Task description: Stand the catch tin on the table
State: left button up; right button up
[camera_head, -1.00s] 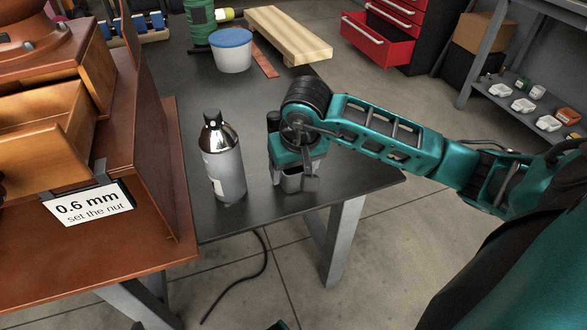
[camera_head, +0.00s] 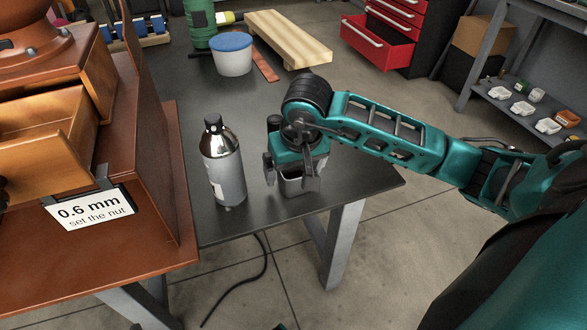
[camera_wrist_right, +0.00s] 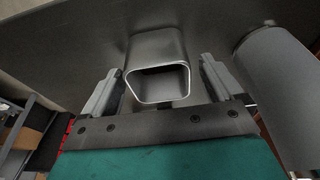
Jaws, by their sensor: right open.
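The catch tin (camera_head: 297,185) is a small grey metal tin on the dark table (camera_head: 245,218), near its front right part. It appears upright, with its open mouth facing up under my right gripper (camera_head: 289,175), which partly hides it in the head view. In the right wrist view the tin (camera_wrist_right: 156,48) shows its squarish open mouth between the two fingers of the right gripper (camera_wrist_right: 160,88). The fingers are spread, with a gap on each side of the tin. My left gripper is not in view.
A silver bottle (camera_head: 225,172) stands close to the left of the tin and also shows in the wrist view (camera_wrist_right: 272,85). A copper-coloured machine with a drawer (camera_head: 50,135) is further left. A blue-lidded tub (camera_head: 232,58) and wooden stand (camera_head: 288,38) are behind.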

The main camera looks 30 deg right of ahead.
aim_at(299, 193)
pick_arm(q)
jog(key=p, duration=0.1)
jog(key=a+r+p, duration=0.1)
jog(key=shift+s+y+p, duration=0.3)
pick_arm(e)
jog(key=v, duration=1)
jog(key=shift+s+r, duration=0.1)
jog(key=shift+r, duration=0.3)
